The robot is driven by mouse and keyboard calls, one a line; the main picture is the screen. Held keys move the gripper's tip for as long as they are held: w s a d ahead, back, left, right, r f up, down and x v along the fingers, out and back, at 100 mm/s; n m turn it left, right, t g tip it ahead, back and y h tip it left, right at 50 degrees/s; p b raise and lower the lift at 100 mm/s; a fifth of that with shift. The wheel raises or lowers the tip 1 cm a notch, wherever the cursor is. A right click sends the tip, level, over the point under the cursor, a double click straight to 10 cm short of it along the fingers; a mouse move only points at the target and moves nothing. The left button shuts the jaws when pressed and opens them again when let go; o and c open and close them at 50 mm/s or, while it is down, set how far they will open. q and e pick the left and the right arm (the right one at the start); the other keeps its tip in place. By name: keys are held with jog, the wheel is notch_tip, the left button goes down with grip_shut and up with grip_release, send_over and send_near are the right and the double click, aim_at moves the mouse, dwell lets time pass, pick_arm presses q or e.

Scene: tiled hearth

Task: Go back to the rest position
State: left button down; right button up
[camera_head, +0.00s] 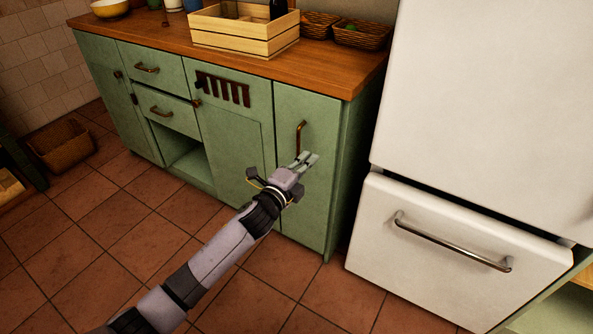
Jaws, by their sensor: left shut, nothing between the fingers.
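My left gripper (306,160) is shut and empty. It is in front of the narrow green cabinet door (318,205), just below that door's upright brown handle (299,138). I cannot tell whether the fingertips touch the door. My left arm reaches in from the bottom left across the tiled floor. The cabinet door looks closed. My right gripper is not in view.
A white fridge (490,100) with a lower drawer handle (450,245) stands at the right. The wooden counter (335,72) holds a wooden crate (240,42) and wicker baskets (362,36). A basket (62,146) sits on the floor at the left. Tiled floor (140,245) is open before the cabinets.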

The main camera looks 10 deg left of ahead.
pick_arm(q)
jog(key=s+a+f+n+g+y, duration=0.35)
jog(key=s+f+n, duration=0.25)
jog(key=s+f, duration=0.3)
jog(key=s+a+f+n+g+y, duration=0.35)
jog(key=s+f+n, duration=0.3)
jog(key=s, duration=0.45)
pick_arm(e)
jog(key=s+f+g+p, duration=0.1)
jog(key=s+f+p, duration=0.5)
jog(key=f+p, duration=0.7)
pick_arm(q)
jog(key=s+a+f+n+g+p, duration=0.2)
jog(key=s+f, duration=0.4)
jog(key=s, duration=0.7)
jog(key=s+a+f+n+g+p, duration=0.2)
jog(key=s+f, duration=0.5)
jog(key=s, duration=0.7)
jog(key=s+a+f+n+g+p, duration=0.2)
jog(key=s+f+g, duration=0.3)
jog(key=s, duration=0.8)
jog(key=shift+s+f+n+h+p, duration=0.4)
jog(key=shift+f+n+p, duration=0.15)
jog(key=shift+f+p, duration=0.3)
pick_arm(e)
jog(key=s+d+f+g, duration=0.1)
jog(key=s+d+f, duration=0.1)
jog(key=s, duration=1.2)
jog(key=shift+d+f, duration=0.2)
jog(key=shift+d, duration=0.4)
